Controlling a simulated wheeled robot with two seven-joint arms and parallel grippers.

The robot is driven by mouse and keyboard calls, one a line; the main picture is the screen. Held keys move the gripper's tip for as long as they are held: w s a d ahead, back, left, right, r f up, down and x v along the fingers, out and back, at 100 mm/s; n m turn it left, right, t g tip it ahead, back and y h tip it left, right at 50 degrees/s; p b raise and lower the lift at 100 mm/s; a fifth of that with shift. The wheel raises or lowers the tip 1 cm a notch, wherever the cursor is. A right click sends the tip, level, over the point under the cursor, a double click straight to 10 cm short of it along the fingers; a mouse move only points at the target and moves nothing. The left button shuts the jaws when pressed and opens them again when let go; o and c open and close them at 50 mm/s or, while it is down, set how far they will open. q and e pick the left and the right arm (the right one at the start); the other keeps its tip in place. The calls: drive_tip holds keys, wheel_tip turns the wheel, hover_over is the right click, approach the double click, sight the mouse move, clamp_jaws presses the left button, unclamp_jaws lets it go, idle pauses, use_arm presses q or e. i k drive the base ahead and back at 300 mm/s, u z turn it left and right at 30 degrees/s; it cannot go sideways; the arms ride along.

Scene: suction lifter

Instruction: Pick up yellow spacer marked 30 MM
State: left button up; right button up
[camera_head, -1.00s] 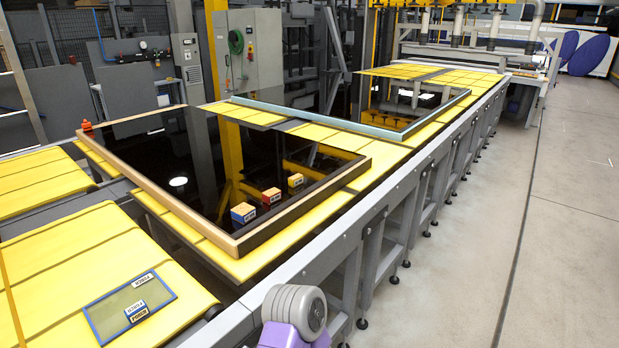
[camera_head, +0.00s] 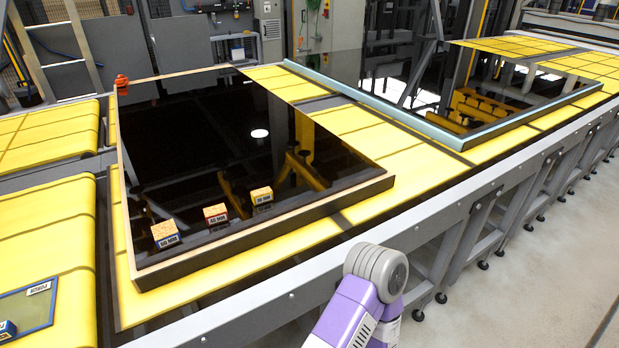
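The yellow spacer (camera_head: 261,196) is the rightmost of three small blocks on the dark glass panel (camera_head: 200,130). It has a wooden-looking top, and its small front label appears to read 30 MM. It sits inside the panel's near edge, with open glass behind it. The red-labelled spacer (camera_head: 216,215) is just left of it, and the blue-labelled spacer (camera_head: 165,234) is farther left. Neither gripper is in view. Only a purple and grey part of my arm shows at the bottom centre, apart from the spacers.
The panel has a raised wooden frame (camera_head: 270,226) and lies on yellow conveyor slats (camera_head: 350,118). A grey rail (camera_head: 300,292) runs along the near side. A blue-framed panel (camera_head: 395,108) lies farther right. A blue-rimmed tray (camera_head: 22,303) is at lower left.

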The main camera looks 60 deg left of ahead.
sight(264, 195)
drive_tip(key=i, duration=1.1)
drive_tip(key=u, duration=4)
